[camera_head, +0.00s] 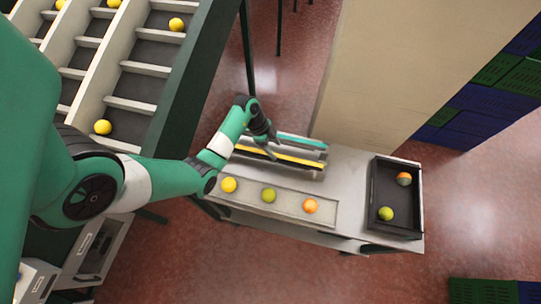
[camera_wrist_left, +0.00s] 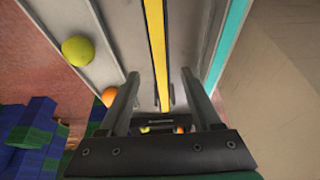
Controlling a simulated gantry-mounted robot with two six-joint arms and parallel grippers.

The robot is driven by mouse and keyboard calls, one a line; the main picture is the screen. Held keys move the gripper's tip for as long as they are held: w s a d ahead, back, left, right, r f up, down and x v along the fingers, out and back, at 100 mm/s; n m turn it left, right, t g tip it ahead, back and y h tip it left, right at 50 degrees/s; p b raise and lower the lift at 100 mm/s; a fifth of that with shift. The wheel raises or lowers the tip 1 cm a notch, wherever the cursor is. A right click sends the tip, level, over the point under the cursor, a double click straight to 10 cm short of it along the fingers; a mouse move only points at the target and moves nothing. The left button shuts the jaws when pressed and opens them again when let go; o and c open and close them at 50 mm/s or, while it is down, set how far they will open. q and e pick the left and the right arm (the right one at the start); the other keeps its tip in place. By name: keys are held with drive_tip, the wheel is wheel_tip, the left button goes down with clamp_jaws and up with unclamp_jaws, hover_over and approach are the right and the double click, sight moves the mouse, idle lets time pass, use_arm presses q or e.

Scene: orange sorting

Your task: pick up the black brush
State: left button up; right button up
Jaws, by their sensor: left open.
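No object is clearly recognisable as the black brush. Near the far edge of the table is a holder (camera_head: 312,172) with a yellow strip (camera_head: 295,160), a teal strip (camera_head: 303,140) and dark edges between them; I cannot tell whether any dark part is the brush. My left gripper (camera_head: 271,148) is over the left part of this holder, pointing down. In the left wrist view its two fingers (camera_wrist_left: 160,76) are apart with nothing held, one to each side of the yellow strip (camera_wrist_left: 155,40). The teal strip (camera_wrist_left: 231,40) lies outside the right finger. My right gripper is not in view.
On the table (camera_head: 345,220), a pale tray (camera_head: 290,205) holds a yellow fruit (camera_head: 229,184), a green one (camera_head: 268,195) and an orange one (camera_head: 311,206). A black tray (camera_head: 373,200) at right holds two fruits. A sorting rack (camera_head: 100,55) stands upper left. Crates (camera_head: 490,105) stand at right.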

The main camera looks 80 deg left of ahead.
sight(282, 157)
use_arm(q)
drive_tip(key=x, duration=0.2)
drive_tip(key=b+x, duration=0.1)
drive_tip(key=x, duration=0.2)
drive_tip(key=shift+w+d+b, duration=0.2)
drive_tip(key=shift+w+b, duration=0.1)
drive_tip(key=shift+w, duration=0.1)
clamp_jaws()
